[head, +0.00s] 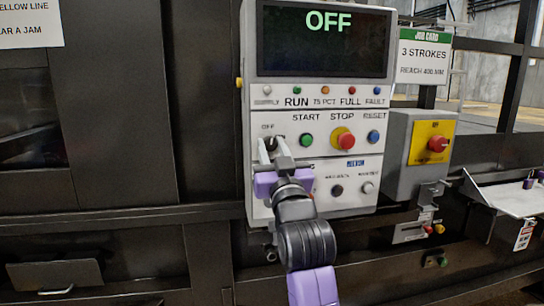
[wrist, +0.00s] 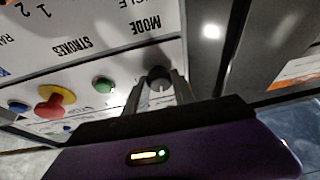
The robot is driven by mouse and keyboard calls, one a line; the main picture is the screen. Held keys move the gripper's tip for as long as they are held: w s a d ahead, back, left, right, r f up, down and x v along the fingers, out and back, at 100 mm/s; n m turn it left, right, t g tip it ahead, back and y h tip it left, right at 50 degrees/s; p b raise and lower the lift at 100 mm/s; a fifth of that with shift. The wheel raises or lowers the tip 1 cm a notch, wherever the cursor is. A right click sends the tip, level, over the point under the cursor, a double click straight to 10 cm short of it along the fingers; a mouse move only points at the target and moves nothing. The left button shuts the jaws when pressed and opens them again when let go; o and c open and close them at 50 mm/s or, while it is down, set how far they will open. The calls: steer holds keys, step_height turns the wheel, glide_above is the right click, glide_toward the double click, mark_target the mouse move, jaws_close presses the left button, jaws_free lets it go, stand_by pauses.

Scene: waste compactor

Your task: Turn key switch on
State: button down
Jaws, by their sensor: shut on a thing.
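The key switch (wrist: 159,78) sits on the white control panel (head: 350,210), below an OFF label and left of the green START button. In the head view the fingers mostly hide the switch, so I cannot tell the key's exact angle. The display (head: 325,42) above reads OFF in green.
Beside the switch are the green START button (head: 306,140), a red STOP button (head: 343,141) on yellow and a blue RESET button (head: 374,136). A grey box with a red button (head: 437,143) stands to the right. Dark machine walls surround the panel.

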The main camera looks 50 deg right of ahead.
steer(key=m+h+b, duration=0.1)
steer(key=m+b, duration=0.1)
steer(key=m+g+h+b, duration=0.1)
steer(key=m+b, duration=0.1)
steer(key=shift+a+f, duration=0.15)
steer(key=shift+f, duration=0.2)
steer(key=m+g+h+b, duration=0.1)
steer(key=m+g+b, duration=0.1)
steer(key=m+b, duration=0.1)
steer(key=shift+w+a+m+b, duration=0.1)
steer(key=shift+m+b, duration=0.25)
steer(key=shift+m, duration=0.15)
steer(key=m+g+b, duration=0.1)
steer(key=m, duration=0.1)
steer(key=m+g+h+b, duration=0.1)
steer(key=m+b, duration=0.1)
steer(key=m+g+b, duration=0.1)
steer(key=m, duration=0.1)
steer(key=shift+r, duration=0.35)
steer(key=shift+m+b, duration=0.3)
steer(key=shift+m, duration=0.1)
steer(key=c, duration=1.1)
jaws_free()
steer(key=shift+r, duration=0.1)
steer(key=shift+o, duration=0.2)
steer(key=b+v, duration=0.1)
steer(key=v, duration=0.6)
steer(key=shift+a+f, duration=0.2)
steer(key=shift+a, duration=0.1)
